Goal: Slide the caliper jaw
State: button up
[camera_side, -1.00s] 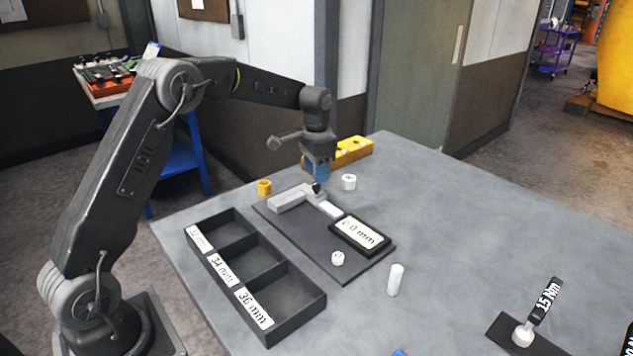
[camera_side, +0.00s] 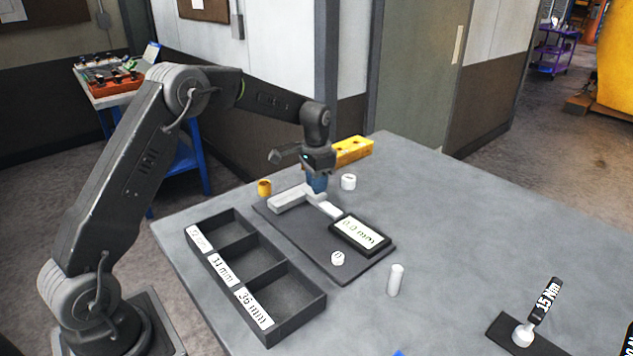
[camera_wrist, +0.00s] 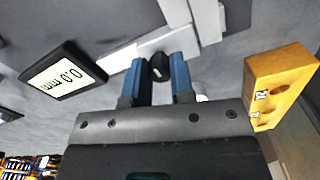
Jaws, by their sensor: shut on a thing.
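The light grey caliper (camera_side: 288,201) lies on a dark plate (camera_side: 310,247) in the side view. Its pale bar (camera_side: 329,209) runs toward a black-framed display (camera_side: 361,236), which reads 0.0 mm. The display also shows at the left of the wrist view (camera_wrist: 63,80). My gripper (camera_side: 317,190) is down at the caliper, its blue fingers pointing downward. In the wrist view the fingers stand on both sides of a small black knob (camera_wrist: 159,66) and are shut on it. The fingers hide the knob in the side view.
A tray (camera_side: 318,305) with three labelled compartments stands in front of the plate. A yellow block (camera_side: 353,151) lies behind my gripper. A yellow ring (camera_side: 264,187), white rings (camera_side: 348,182) (camera_side: 337,258) and a white cylinder (camera_side: 395,280) stand nearby.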

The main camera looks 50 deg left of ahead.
grip_shut()
jog(key=shift+d, duration=0.1)
jog(key=d, duration=0.5)
jog(key=shift+d, duration=0.25)
jog(key=o, duration=0.7)
grip_release()
notch_tip(320, 180, up, 14)
